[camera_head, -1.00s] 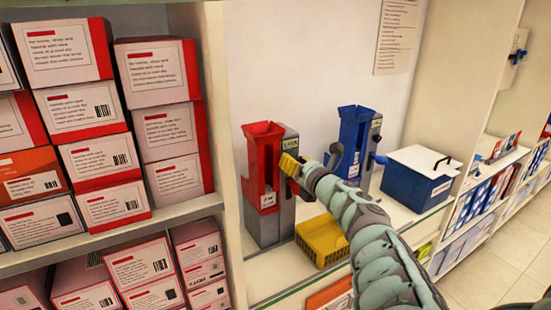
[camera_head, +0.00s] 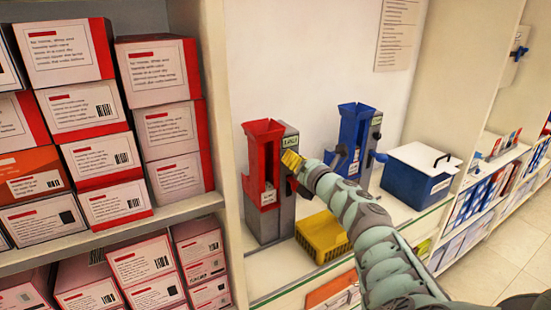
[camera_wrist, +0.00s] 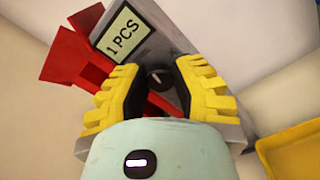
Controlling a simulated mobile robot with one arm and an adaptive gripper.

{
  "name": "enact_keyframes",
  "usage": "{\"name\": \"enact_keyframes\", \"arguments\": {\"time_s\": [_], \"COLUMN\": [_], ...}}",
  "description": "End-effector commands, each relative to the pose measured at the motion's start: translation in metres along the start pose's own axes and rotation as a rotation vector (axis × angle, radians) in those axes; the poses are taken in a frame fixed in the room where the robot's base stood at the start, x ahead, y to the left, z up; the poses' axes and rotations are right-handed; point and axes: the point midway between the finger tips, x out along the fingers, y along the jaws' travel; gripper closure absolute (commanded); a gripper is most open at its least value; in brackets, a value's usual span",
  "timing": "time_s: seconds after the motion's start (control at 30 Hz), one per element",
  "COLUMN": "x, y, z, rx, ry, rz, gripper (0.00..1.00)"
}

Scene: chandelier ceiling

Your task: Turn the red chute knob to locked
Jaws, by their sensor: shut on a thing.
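The red chute (camera_head: 264,165) stands on the shelf with its red hopper at the left and a grey body (camera_head: 287,211) at the right. Its label (camera_wrist: 124,34) reads "1 PCS" in the wrist view. My gripper (camera_head: 291,163), with yellow-backed fingers, is at the upper front of the grey body. In the wrist view, the gripper (camera_wrist: 157,88) has its dark fingers around a small red part, the red knob (camera_wrist: 164,105), mostly hidden between them. A dark round dial (camera_wrist: 158,77) shows just beyond, on the grey face. The knob's exact angle cannot be told.
A yellow basket (camera_head: 322,238) sits right below my arm. A shelf divider and stacked boxes (camera_head: 160,135) are at the left.

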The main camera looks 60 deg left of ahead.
Motion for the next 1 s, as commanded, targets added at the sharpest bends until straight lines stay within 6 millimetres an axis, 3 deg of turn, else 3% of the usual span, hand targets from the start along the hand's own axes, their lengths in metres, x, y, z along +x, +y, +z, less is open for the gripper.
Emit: {"name": "enact_keyframes", "arguments": {"time_s": [1.0], "x": [0.0001], "y": [-0.0029], "z": [0.0007], "rx": [0.964], "ry": [-0.001], "rz": [-0.004], "gripper": [1.00]}}
